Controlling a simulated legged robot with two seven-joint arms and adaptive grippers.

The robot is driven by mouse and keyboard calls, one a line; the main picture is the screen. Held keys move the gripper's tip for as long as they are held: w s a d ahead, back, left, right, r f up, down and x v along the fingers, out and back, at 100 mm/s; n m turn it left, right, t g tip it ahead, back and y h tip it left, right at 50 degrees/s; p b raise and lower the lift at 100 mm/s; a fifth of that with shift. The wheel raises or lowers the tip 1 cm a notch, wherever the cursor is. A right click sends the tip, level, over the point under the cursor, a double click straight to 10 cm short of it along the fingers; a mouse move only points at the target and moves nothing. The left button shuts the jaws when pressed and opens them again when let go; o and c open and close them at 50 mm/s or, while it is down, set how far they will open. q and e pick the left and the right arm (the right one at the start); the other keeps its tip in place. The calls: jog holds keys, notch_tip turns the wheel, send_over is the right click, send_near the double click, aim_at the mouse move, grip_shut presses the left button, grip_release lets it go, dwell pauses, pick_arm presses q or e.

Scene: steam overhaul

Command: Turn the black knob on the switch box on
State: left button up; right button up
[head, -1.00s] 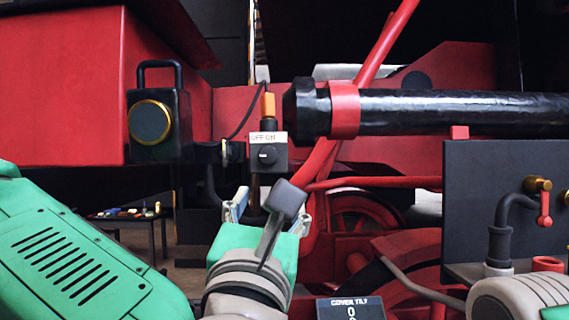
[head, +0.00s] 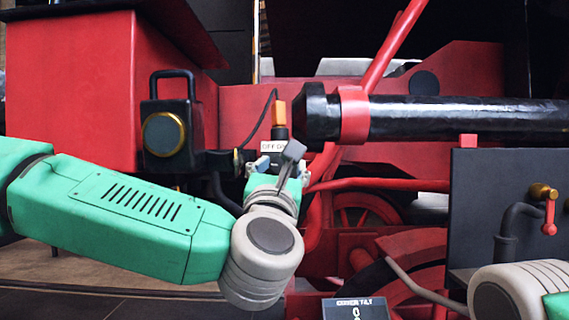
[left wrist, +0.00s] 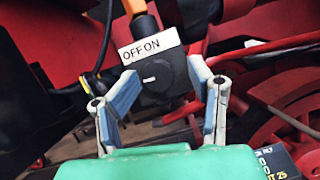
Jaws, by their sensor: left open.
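The switch box (head: 273,147) stands in front of the red locomotive, with a white OFF ON label (left wrist: 149,48) on its top edge. In the left wrist view its black knob (left wrist: 151,79) carries a white pointer line that lies nearly level, toward the left, OFF side. My left gripper (left wrist: 163,97) is open, with one blue-padded finger on each side of the knob's lower part. I cannot tell if the fingers touch the box. In the head view my left gripper (head: 270,167) covers the lower box and hides the knob.
A black lamp (head: 170,132) with a brass ring hangs left of the box. A black cylinder (head: 430,112) runs to the right. A dark panel (head: 495,190) with a red-handled valve (head: 549,215) stands at right. An orange plug (head: 281,112) tops the box.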

pick_arm(q)
jog(key=shift+w+a+f, duration=0.2)
jog(key=shift+w+a, duration=0.3)
jog(key=shift+a, duration=0.35)
jog(key=shift+d, duration=0.65)
jog(key=c, duration=1)
jog(key=shift+s+d+r, duration=0.15)
jog(key=shift+s+d, duration=0.1)
grip_shut()
jog(key=shift+w+a, duration=0.15)
jog(key=shift+a, duration=0.15)
pick_arm(e)
jog(key=shift+w+a, duration=0.25)
jog(key=shift+a, duration=0.1)
